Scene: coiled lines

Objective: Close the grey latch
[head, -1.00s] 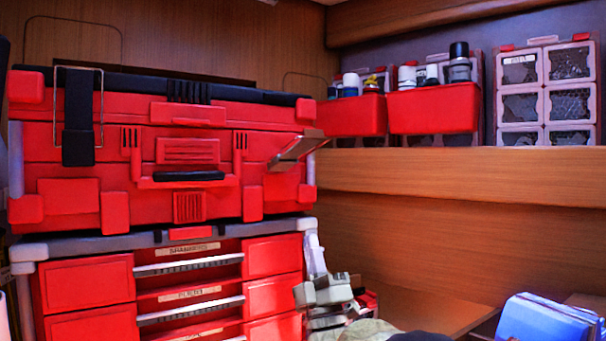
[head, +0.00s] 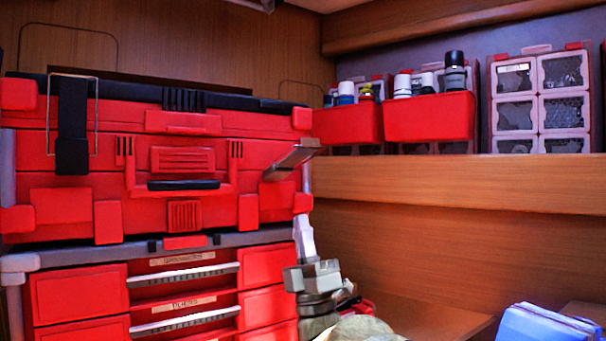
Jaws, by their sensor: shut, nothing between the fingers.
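The grey latch (head: 291,159) is on the right part of the upper red toolbox's front (head: 60,207). It stands out from the front as a tilted flap, its outer end up and to the right, not lying flat. My gripper (head: 304,222) points upward by the box's lower right corner, below the latch. Its fingers look together, with nothing held, and a visible gap separates them from the latch. I cannot tell how far in front of the box they are. The far side of the latch is hidden.
A second latch, a black strap in a wire loop (head: 72,125), is at the box's left. Red drawers (head: 80,293) are below. A wooden shelf (head: 450,180) at right holds red bins (head: 428,118) and a clear-drawer organiser (head: 540,100). A blue object (head: 545,323) lies lower right.

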